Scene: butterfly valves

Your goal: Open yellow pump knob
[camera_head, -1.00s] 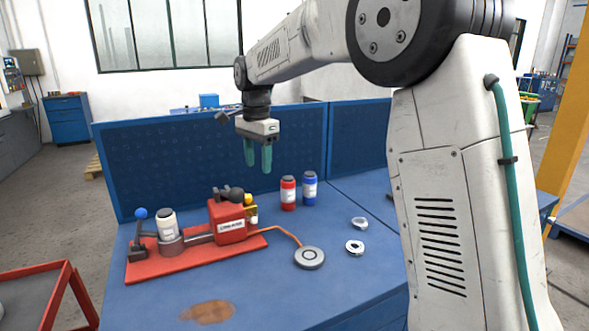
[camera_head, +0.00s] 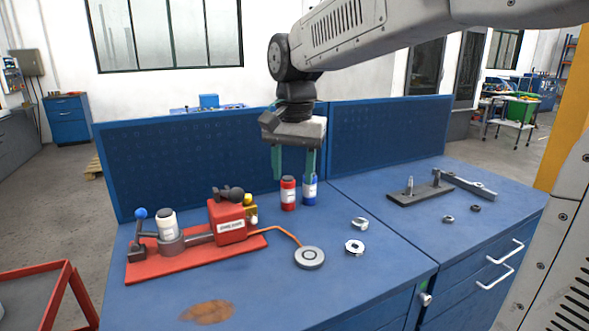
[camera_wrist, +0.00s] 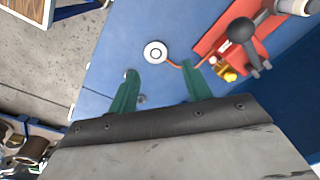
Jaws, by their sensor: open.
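The red pump unit (camera_head: 228,222) stands on a red base plate (camera_head: 190,262) at the left of the blue table in the head view. A small yellow part (camera_head: 250,208) sits at its right side, and it also shows as the yellow knob in the wrist view (camera_wrist: 229,75). A dark ball-ended part shows beside it in the wrist view (camera_wrist: 240,31). My gripper (camera_head: 294,178) hangs fingers down above the table, to the right of the pump, in front of the back panel. Its two green fingers are apart, with nothing held; they also show in the wrist view (camera_wrist: 158,80).
A red bottle (camera_head: 288,194) and a blue bottle (camera_head: 310,189) stand below my gripper in the head view. A round grey disc (camera_head: 310,257) on an orange hose and a metal ring (camera_head: 355,247) lie on the table. A dark fixture (camera_head: 420,193) lies at the right.

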